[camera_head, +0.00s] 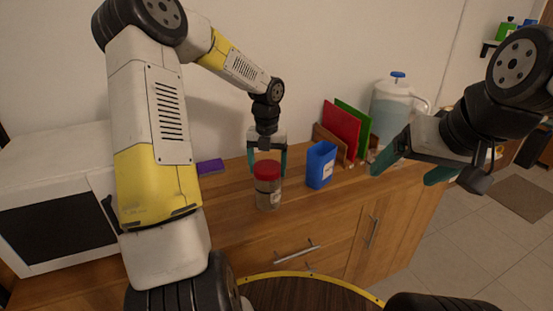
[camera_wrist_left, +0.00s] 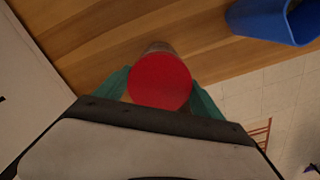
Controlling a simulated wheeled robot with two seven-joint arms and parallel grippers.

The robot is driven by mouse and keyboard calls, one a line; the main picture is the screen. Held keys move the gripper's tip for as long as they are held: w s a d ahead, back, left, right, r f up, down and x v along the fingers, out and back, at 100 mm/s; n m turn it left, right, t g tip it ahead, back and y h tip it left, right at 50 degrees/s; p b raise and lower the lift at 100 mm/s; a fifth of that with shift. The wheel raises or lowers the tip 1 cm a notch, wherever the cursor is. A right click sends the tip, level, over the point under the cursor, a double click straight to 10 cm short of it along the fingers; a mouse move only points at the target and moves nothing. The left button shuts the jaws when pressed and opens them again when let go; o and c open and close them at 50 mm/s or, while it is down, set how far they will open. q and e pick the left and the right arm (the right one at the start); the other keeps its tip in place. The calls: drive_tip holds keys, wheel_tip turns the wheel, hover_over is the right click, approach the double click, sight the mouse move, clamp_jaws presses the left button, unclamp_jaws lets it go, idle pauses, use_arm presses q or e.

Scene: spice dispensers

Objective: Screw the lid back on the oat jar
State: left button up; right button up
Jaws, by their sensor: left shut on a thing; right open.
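The oat jar (camera_head: 268,195) is a clear jar with pale contents, upright on the wooden counter near its front edge. Its red lid (camera_head: 267,170) sits at the top of the jar; I cannot tell whether it is threaded on. My left gripper (camera_head: 267,163) comes from above, with its teal fingers on either side of the red lid, shut on it. In the left wrist view the red lid (camera_wrist_left: 160,81) lies between the fingers and hides most of the jar (camera_wrist_left: 157,47). My right gripper (camera_head: 415,172) is open and empty at the right, in front of the counter.
A blue container (camera_head: 321,164) stands right of the jar. Behind it are red (camera_head: 341,127) and green boards in a wooden rack. A pitcher (camera_head: 391,108) stands further right. A purple block (camera_head: 210,167) lies left of the jar, and a white microwave (camera_head: 60,230) is at far left.

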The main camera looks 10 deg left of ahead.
use_arm(q)
drive_tip(key=m, duration=0.3)
drive_tip(key=shift+s+f+m, duration=0.15)
drive_tip(key=shift+f+m, duration=0.05)
drive_tip(key=shift+m, duration=1)
drive_tip(key=shift+r, duration=0.1)
drive_tip(key=shift+s+d+f+m, duration=0.1)
drive_tip(key=shift+d+f+m, duration=0.1)
drive_tip(key=shift+m, duration=1.3)
drive_tip(key=shift+a, duration=0.1)
